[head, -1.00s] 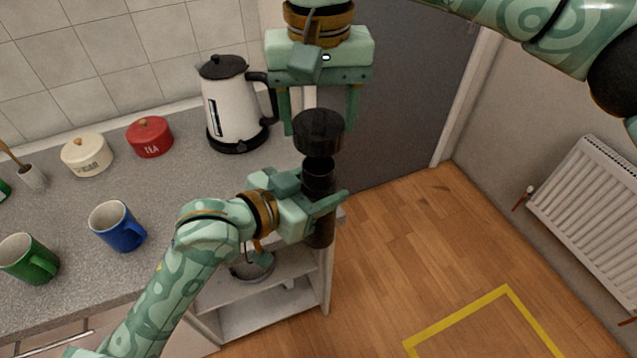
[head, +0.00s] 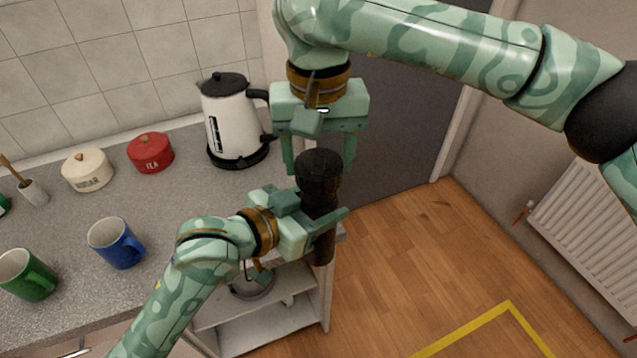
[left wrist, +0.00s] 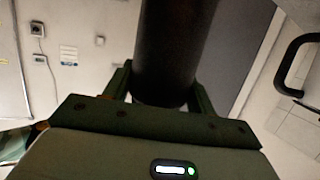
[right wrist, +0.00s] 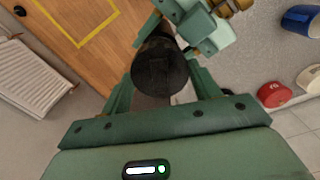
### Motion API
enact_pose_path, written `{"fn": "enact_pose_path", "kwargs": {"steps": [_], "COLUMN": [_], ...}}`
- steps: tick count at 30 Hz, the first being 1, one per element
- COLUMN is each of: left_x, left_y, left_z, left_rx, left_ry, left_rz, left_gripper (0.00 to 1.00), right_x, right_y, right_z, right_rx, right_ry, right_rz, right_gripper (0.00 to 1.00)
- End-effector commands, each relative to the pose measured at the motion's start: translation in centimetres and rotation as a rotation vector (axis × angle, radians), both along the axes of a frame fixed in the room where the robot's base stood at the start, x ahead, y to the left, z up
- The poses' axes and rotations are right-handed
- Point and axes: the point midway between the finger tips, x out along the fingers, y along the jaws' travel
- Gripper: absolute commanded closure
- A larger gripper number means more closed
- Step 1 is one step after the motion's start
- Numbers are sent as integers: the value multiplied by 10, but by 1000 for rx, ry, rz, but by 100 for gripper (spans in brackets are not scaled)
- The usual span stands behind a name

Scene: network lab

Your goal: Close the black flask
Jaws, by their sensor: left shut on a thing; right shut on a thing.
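The black flask (head: 323,245) stands upright beside the counter's right end. My left gripper (head: 325,217) is shut on its body from the side; the dark body also fills the left wrist view (left wrist: 172,50). The black lid (head: 319,168) is at the flask's top, and my right gripper (head: 320,165) is shut on it from above. The lid's round top shows between the fingers in the right wrist view (right wrist: 158,72). In the head view no gap shows between lid and body. Whether the lid is seated or threaded I cannot tell.
A white kettle (head: 232,125) stands on the grey counter (head: 190,195) behind my left gripper. A red tin (head: 151,155), a cream tin (head: 87,171), a blue mug (head: 117,243) and a green mug (head: 27,275) are further left. Open floor (head: 410,265) lies right.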

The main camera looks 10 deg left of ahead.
Motion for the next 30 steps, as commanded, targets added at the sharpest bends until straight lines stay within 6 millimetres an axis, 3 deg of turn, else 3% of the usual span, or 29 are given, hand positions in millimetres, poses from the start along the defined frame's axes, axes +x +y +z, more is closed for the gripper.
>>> {"fn": "enact_pose_path", "kwargs": {"steps": [12, 22, 30], "left_x": [0, 0, 0], "left_y": [0, 0, 0], "left_z": [1, 1, 1], "left_rx": [-2, -2, -2], "left_ry": [-2, -2, -2], "left_rz": [0, 0, 0], "left_gripper": [100, 100, 100], "right_x": [0, 0, 0], "right_y": [0, 0, 0], "right_z": [-1, -18, -19], "right_rx": [0, 0, 1], "right_ry": [2, 2, 2], "right_rz": [0, 0, 0], "right_gripper": [60, 60, 60]}}
